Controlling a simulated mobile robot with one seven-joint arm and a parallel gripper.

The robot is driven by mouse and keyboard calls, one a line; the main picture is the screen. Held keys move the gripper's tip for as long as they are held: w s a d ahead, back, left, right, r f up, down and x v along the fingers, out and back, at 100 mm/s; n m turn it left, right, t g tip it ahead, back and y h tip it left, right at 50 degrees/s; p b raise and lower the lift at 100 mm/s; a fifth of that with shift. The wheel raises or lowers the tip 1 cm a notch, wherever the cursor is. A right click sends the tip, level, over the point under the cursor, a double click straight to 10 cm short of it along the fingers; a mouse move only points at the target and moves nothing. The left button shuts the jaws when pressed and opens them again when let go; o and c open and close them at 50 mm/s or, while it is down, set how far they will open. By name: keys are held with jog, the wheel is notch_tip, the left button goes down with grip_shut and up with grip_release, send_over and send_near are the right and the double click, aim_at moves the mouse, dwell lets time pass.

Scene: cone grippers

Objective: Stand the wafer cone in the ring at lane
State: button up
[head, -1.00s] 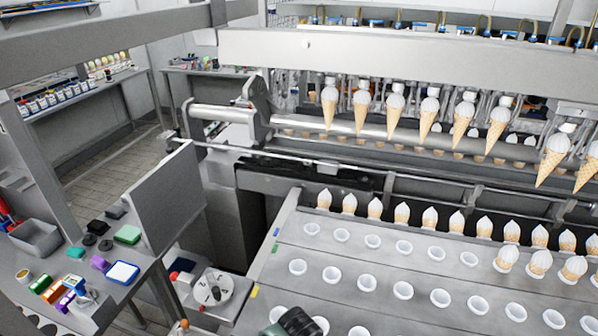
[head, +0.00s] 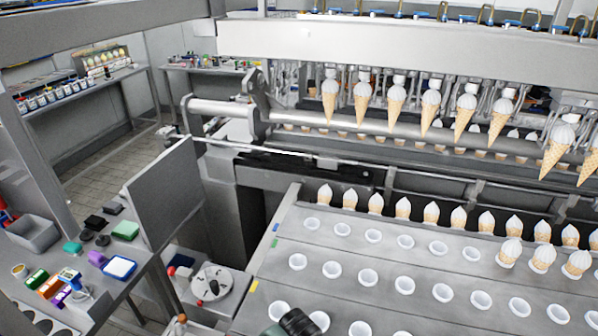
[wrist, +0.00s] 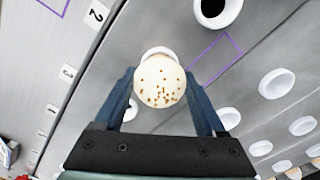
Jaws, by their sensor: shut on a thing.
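In the wrist view, a round cream top with brown specks (wrist: 160,82) sits between the two fingers of my gripper (wrist: 159,95). I take it for the wafer cone seen from above; its lower part is hidden. My gripper is shut on it. A white ring (wrist: 157,51) shows partly behind its far edge, and I cannot tell whether the cone is in it. In the head view only a dark part of my gripper (head: 296,322) shows at the bottom edge, over the grey deck (head: 330,248) with its rows of white rings.
Filled cones (head: 512,250) stand at the right of the deck, and several cones hang from the machine (head: 395,100) behind. A side table (head: 35,258) with small boxes is at left. In the wrist view, number labels (wrist: 97,14) line the deck edge and purple outlines (wrist: 214,59) mark it.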

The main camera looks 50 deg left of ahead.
jog(key=shift+f, duration=0.25)
jog(key=o, duration=0.8)
jog(key=shift+r, duration=0.1)
notch_tip(320, 180, up, 13)
jog(key=b, duration=0.2)
